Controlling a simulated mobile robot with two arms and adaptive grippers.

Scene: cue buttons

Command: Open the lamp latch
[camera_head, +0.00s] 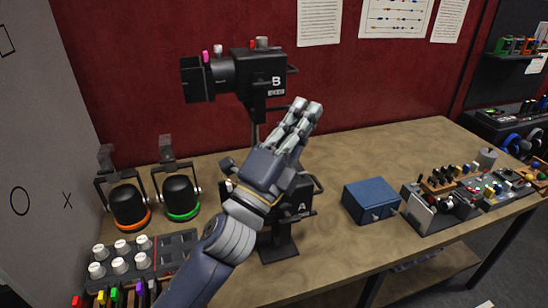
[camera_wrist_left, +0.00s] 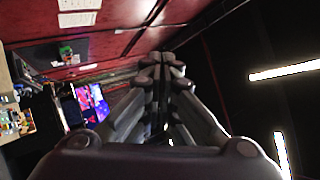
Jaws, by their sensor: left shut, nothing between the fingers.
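My left gripper (camera_head: 307,106) is raised over the table in the head view, in front of the black lamp marked A (camera_head: 300,203), and partly hides it. Its fingers are together and empty, pointing up and away. They also show closed in the left wrist view (camera_wrist_left: 165,63). A second black lamp marked B (camera_head: 262,76) stands higher on a post behind, left of the fingertips. It has a pink knob (camera_head: 206,56) on top. I cannot make out which part is the latch. My right gripper is not in view.
Two small black lamps, one with an orange ring (camera_head: 130,205) and one with a green ring (camera_head: 181,197), stand at the left. A panel of white knobs (camera_head: 121,265) is in front. A blue box (camera_head: 371,199) and a control device (camera_head: 437,211) sit at the right.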

